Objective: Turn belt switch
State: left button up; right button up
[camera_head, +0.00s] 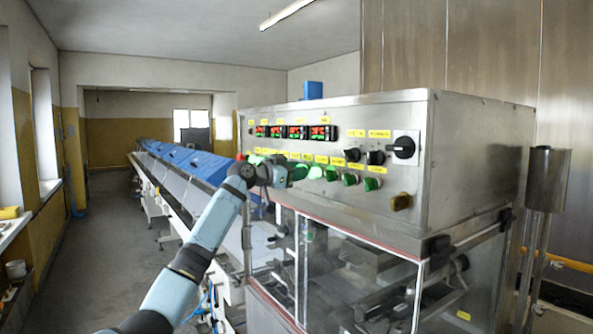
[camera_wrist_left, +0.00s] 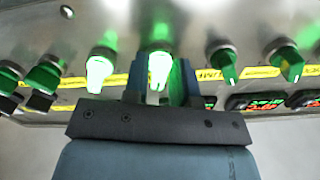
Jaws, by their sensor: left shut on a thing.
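The control panel (camera_head: 335,145) is a steel box front with a row of green switches under yellow labels, too small to read. My left gripper (camera_head: 296,172) reaches the left part of this row. In the left wrist view my left gripper (camera_wrist_left: 160,88) has its blue fingers on either side of a lit green switch (camera_wrist_left: 158,68) and is shut on it. Another lit green switch (camera_wrist_left: 101,70) is beside it, and darker green switches (camera_wrist_left: 225,65) are on the other side. Which one is the belt switch cannot be read. My right gripper is not in view.
Red digital displays (camera_head: 297,132) are above the switches. Black knobs (camera_head: 376,157) and a large black rotary switch (camera_head: 403,147) are to the right. A clear-windowed machine housing (camera_head: 340,265) is below. A long conveyor (camera_head: 185,165) runs back at left, with open floor (camera_head: 110,235) beside it.

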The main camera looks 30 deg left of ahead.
pick_arm(q)
jog(key=n+p, duration=0.3)
jog(key=n, duration=0.5)
jog(key=shift+r+n, duration=0.1)
jog(key=shift+n, duration=0.3)
dwell(0.4)
jog(key=o, duration=0.7)
jog(key=shift+s, duration=0.1)
jog(key=b+v, duration=0.4)
jog(key=v, duration=0.9)
jog(key=shift+s+a, duration=0.2)
jog(key=shift+s, duration=0.1)
